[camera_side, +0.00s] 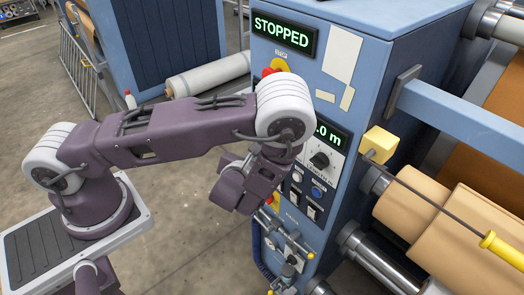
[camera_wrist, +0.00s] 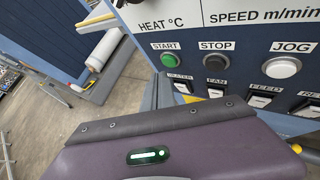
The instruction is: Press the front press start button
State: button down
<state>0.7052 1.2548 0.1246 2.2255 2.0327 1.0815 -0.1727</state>
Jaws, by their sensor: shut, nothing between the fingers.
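The green START button (camera_wrist: 170,59) shows in the wrist view, on the machine's front panel. A black STOP button (camera_wrist: 215,60) and a white JOG button (camera_wrist: 283,67) sit to its right. My gripper (camera_wrist: 163,84) is shut and empty; its narrow grey fingers rise just below and left of the START button, seemingly apart from it. In the side view, my gripper (camera_side: 268,200) is in front of the panel, and my wrist hides part of the panel. I cannot make out the START button there. The display (camera_side: 284,32) reads STOPPED in green.
Below the buttons are several rocker switches (camera_wrist: 216,89). In the side view, a red emergency stop (camera_side: 268,73) on yellow, a black knob (camera_side: 319,160) and a blue button (camera_side: 318,191) are on the panel. A yellow-ended rod (camera_side: 440,205) and rollers stand to the right. Open floor lies left.

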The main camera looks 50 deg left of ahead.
dwell(0.8)
jog(key=shift+w, duration=0.45)
